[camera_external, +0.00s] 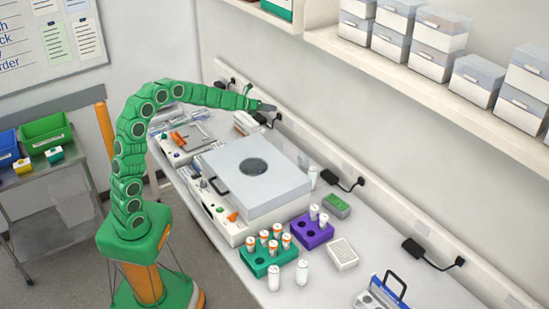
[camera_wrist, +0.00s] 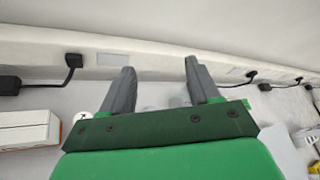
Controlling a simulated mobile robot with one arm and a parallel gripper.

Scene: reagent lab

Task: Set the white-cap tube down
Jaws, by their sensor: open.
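My gripper (camera_external: 264,105) is at the far end of the bench, by the wall. In the wrist view its two grey fingers (camera_wrist: 159,66) are spread apart, with no tube held between them.
The grey-lidded machine (camera_external: 255,178) fills mid-bench. A green rack (camera_external: 262,262) holds several orange-banded tubes. Black plugs (camera_wrist: 74,61) line the wall by my gripper. A shelf (camera_external: 430,83) overhangs the bench.

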